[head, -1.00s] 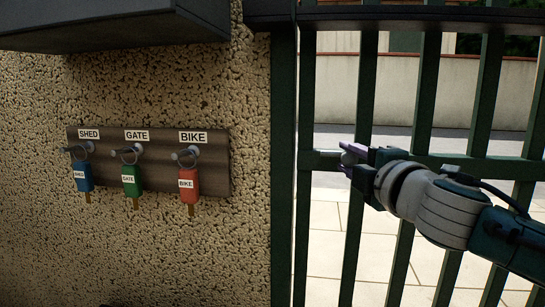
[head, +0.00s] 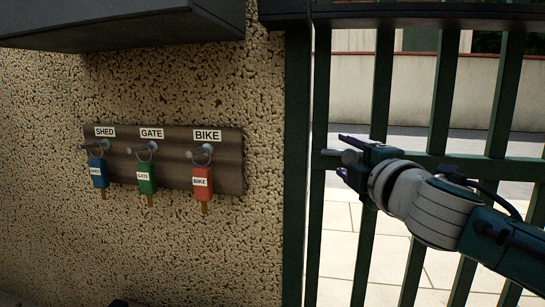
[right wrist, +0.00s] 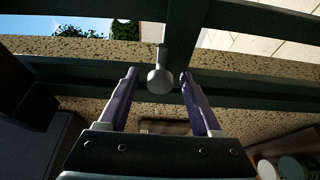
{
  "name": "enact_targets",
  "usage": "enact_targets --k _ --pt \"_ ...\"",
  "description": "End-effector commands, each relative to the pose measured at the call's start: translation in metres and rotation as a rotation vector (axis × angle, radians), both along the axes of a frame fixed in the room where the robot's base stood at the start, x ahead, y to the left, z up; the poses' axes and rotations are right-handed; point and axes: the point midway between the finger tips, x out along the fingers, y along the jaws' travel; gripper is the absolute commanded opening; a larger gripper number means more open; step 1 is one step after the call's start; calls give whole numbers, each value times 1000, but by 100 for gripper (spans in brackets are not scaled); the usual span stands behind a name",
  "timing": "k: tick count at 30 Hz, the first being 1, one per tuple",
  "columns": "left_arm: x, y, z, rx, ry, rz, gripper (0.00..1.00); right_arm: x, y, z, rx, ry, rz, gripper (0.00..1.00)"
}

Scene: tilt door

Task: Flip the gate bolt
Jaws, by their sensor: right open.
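The gate (head: 297,200) is dark green metal with upright bars and a cross rail (head: 420,160), on the right of the head view. A grey bolt (head: 329,152) with a round knob (head: 350,157) shows at the cross rail near the gate's left post. My right gripper (head: 343,158) is open at the bolt, with one purple finger above the knob and one below. In the right wrist view the pale knob (right wrist: 160,80) sits between the two spread fingertips, with gaps on both sides. My left gripper is not in view.
A wooden key board (head: 232,165) hangs on the rough wall (head: 215,245) at left, with blue SHED (head: 99,173), green GATE (head: 147,178) and red BIKE (head: 202,184) keys. A dark ledge (head: 120,25) juts out above. Light paving lies behind the bars.

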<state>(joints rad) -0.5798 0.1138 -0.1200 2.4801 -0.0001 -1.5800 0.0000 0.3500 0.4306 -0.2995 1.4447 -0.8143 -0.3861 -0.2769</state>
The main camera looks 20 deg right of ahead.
Motion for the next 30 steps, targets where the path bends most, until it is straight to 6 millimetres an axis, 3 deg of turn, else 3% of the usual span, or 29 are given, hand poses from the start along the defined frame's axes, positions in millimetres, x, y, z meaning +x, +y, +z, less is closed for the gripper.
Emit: enact_targets --k 5,18,30 --pt "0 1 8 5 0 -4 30 -14 3 1 1 3 2 66" --pt "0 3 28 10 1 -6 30 -86 14 0 2 3 1 66" --pt "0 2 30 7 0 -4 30 -98 16 0 0 0 1 66"
